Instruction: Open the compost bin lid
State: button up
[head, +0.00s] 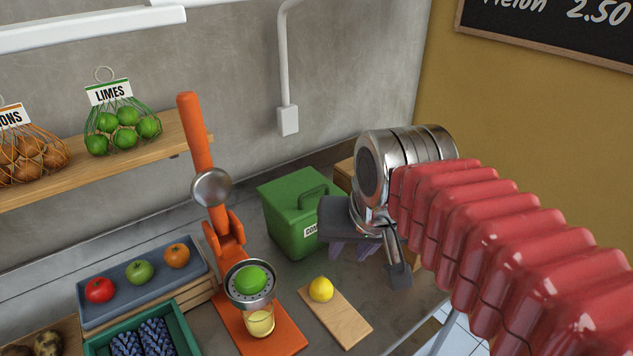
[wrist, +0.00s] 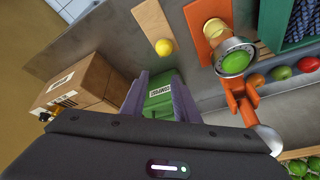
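The compost bin (head: 291,228) is a green box on the grey counter against the back wall. Its green lid (head: 290,188) is down, with a raised handle (head: 315,191) on top. My gripper (head: 356,250) is just right of the bin and partly covers its right side and label. In the wrist view, the purple fingers (wrist: 160,80) are apart with nothing held between them. The bin and its COMPOST label (wrist: 161,92) show in the gap beyond them. I cannot tell whether a finger touches the bin; the handle is not clear in the wrist view.
An orange juicer (head: 228,240) with a glass stands left of the bin. A lemon (head: 321,289) lies on a wooden board (head: 347,322) in front. A fruit tray (head: 108,306) is at left.

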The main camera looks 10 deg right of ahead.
jog(key=w+r+m+g, duration=0.2)
jog(key=w+r+m, duration=0.45)
jog(key=w, duration=0.55)
notch_tip(320, 180, up, 3)
jog(key=m+g, duration=0.1)
jog(key=m, duration=0.4)
send_over(315, 191)
jog(key=s, duration=0.3)
jog(key=shift+w+d+n+y, duration=0.25)
jog(key=shift+d+y, duration=0.15)
jog(key=shift+d, duration=0.05)
jog(key=shift+f, duration=0.1)
jog(key=f, duration=0.4)
jog(key=w+f, duration=0.1)
jog(key=f, duration=0.4)
jog(key=w+a+f, duration=0.1)
jog(key=f, duration=0.3)
jog(key=shift+w+f, duration=0.25)
jog(key=shift+c, duration=0.4)
grip_shut()
jog(key=shift+d, duration=0.1)
